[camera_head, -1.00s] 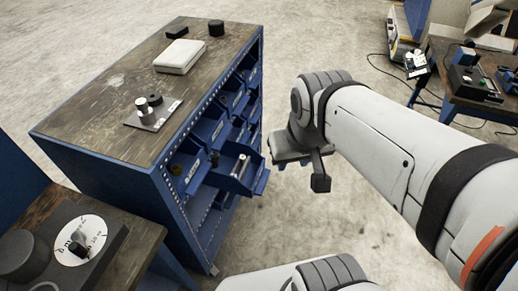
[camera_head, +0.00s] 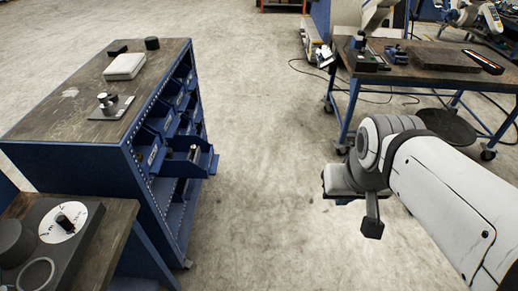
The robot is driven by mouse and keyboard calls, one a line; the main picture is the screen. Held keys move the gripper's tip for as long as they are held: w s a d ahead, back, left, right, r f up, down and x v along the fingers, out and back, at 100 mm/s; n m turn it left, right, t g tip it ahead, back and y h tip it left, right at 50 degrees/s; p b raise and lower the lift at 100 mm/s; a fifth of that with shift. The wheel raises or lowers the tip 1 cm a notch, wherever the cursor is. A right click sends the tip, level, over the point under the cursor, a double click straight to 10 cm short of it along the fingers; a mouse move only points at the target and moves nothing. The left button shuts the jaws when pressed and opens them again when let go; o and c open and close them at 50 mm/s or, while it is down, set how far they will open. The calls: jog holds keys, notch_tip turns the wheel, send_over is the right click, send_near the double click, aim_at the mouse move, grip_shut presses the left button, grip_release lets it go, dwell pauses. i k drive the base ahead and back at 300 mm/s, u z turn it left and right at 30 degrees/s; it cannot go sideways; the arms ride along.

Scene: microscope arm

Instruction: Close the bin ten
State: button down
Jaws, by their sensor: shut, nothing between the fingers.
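A blue cabinet (camera_head: 150,185) with a worn wooden top stands at the left, with rows of blue bins along its right side. One blue bin (camera_head: 199,166) sticks out of the cabinet and holds a small metal cylinder (camera_head: 194,153). I cannot read the bin labels, so I cannot tell which is bin ten. My gripper (camera_head: 371,220) is shut and empty, well to the right of the protruding bin. A wide stretch of floor lies between them. The wrist hides part of the gripper.
A white case (camera_head: 125,66), black blocks and a metal fixture (camera_head: 110,106) sit on the cabinet top. A workbench (camera_head: 72,235) with a dial stands at the near left. A wheeled table (camera_head: 400,69) stands behind my arm. The floor (camera_head: 262,130) between is clear.

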aim_at(176, 164)
jog(key=u, duration=0.15)
jog(key=i, duration=1.6)
jog(key=u, duration=0.45)
jog(key=k, duration=0.95)
jog(key=u, duration=0.2)
jog(key=i, duration=0.95)
jog(key=z, duration=0.1)
